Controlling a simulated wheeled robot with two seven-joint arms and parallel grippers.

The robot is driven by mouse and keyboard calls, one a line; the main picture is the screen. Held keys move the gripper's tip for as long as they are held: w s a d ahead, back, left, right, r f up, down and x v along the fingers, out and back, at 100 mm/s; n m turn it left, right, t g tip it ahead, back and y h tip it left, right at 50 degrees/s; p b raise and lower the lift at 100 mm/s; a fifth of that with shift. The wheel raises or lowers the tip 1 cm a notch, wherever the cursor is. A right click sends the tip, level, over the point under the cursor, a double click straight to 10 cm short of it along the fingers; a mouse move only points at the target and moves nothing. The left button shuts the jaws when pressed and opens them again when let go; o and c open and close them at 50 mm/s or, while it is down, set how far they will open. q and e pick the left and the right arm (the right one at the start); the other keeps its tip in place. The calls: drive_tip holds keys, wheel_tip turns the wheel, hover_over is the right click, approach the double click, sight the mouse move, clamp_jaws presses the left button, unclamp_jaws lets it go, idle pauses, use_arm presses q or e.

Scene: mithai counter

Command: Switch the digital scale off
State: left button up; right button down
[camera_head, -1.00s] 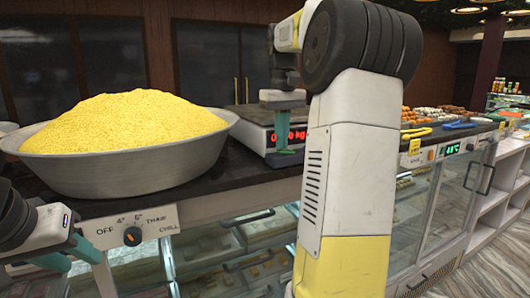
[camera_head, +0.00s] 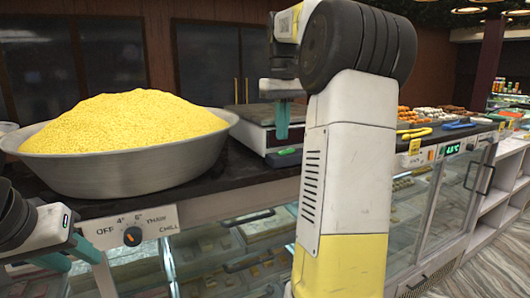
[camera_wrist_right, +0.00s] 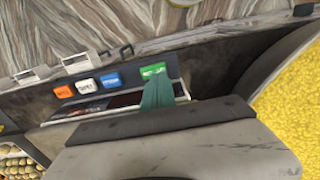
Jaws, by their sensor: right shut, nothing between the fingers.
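The digital scale (camera_head: 249,116) stands on the dark counter, right of the big bowl, partly hidden by my right arm. Its display looks dark in the head view. The green button (camera_head: 284,157) shows at its front; the right wrist view also shows this button (camera_wrist_right: 153,70), beside blue, white and orange ones.
A wide metal bowl (camera_head: 120,168) heaped with yellow grains stands left of the scale. Trays of sweets and a yellow tool (camera_head: 414,132) lie to the right.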

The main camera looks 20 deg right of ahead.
sight(280, 153)
wheel_tip(280, 153, up, 4)
drive_tip(key=shift+f, duration=0.15)
idle(0.3)
drive_tip(key=shift+a, duration=0.1)
drive_tip(key=s+a+f+t+y, duration=0.2)
drive_tip(key=s+a+f+t, duration=0.4)
drive_tip(key=s+a+f, duration=1)
drive_tip(key=shift+s+a+f, duration=0.35)
drive_tip(key=shift+s+f, duration=0.25)
drive_tip(key=shift+s, duration=0.35)
